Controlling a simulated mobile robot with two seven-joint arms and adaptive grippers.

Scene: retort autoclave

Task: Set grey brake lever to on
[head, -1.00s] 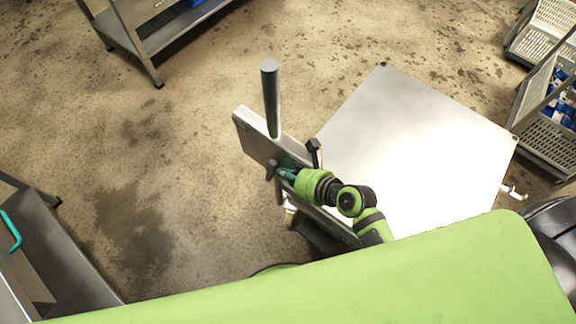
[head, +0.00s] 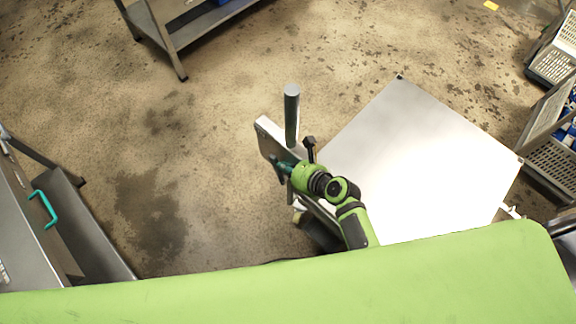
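A thick grey upright bar (head: 292,115) stands at a narrow metal plate (head: 265,138) in the middle of the head view. It is the clearest grey lever-like part, but I cannot tell whether it is the brake lever or its setting. My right gripper (head: 279,168) is at the plate, just below the bar's foot in the picture. My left gripper is out of view.
A bright metal surface (head: 420,165) lies right of the plate. Grey crates (head: 553,62) stand at the far right. A metal rack (head: 165,30) is at the top left, a cabinet with a teal handle (head: 45,207) at the left. The floor between is open.

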